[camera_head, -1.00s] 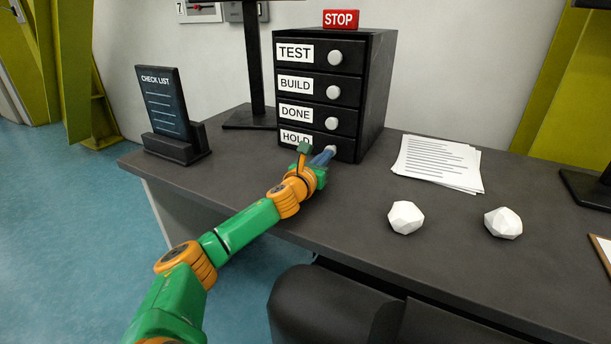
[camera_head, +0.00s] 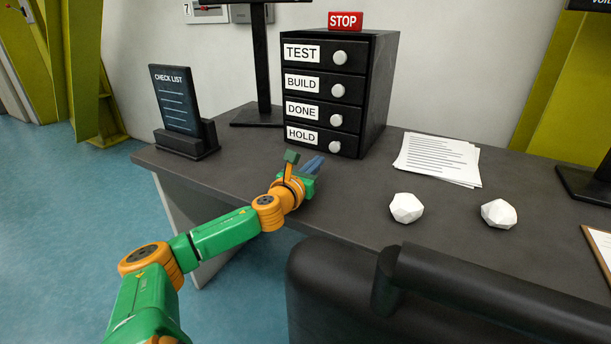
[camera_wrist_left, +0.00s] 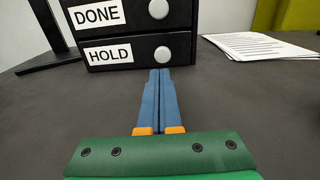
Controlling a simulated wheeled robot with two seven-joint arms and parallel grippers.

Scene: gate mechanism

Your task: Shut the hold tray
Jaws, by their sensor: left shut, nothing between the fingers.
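The hold tray (camera_head: 312,139) is the lowest drawer of a black cabinet, with a white HOLD label and a round white knob (camera_head: 335,146). Its front looks flush with the drawers above it. In the left wrist view the hold tray (camera_wrist_left: 122,52) and its knob (camera_wrist_left: 162,53) are straight ahead. My left gripper (camera_head: 318,162) is just in front of the tray, low over the desk, with a gap between its tips and the knob in the head view. Its blue fingers (camera_wrist_left: 160,75) are shut together and empty. My right gripper is not in view.
The TEST, BUILD and DONE drawers sit above, with a red STOP block (camera_head: 346,20) on top. A checklist stand (camera_head: 180,105) is at left, papers (camera_head: 437,160) at right. Two white faceted lumps (camera_head: 406,208) lie nearer the front. A dark chair (camera_head: 340,290) stands at the desk's front.

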